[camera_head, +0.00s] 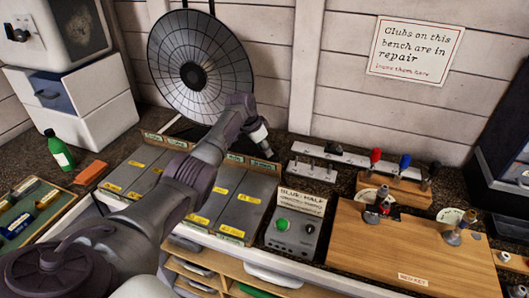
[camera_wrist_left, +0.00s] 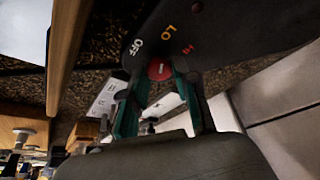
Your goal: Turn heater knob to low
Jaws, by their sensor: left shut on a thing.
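The heater knob (camera_wrist_left: 160,68) is a small red knob on a dark dial panel (camera_wrist_left: 235,38) in the left wrist view. The panel has white OFF, yellow LO and red HI marks around the knob. A short pale mark shows on the knob, but I cannot tell which setting it points to. My left gripper (camera_wrist_left: 160,90) is shut on the knob, with a finger on each side. In the head view the round mesh heater dish (camera_head: 172,62) stands against the wall. My left arm hides the heater's lower part and the knob there. My right gripper is not in view.
Grey trays (camera_head: 135,172) lie in front of the heater. A green bottle (camera_head: 59,150) and white drawers (camera_head: 108,112) stand to the left. A grey control box (camera_head: 292,238) and a wooden board (camera_head: 400,246) lie to the right.

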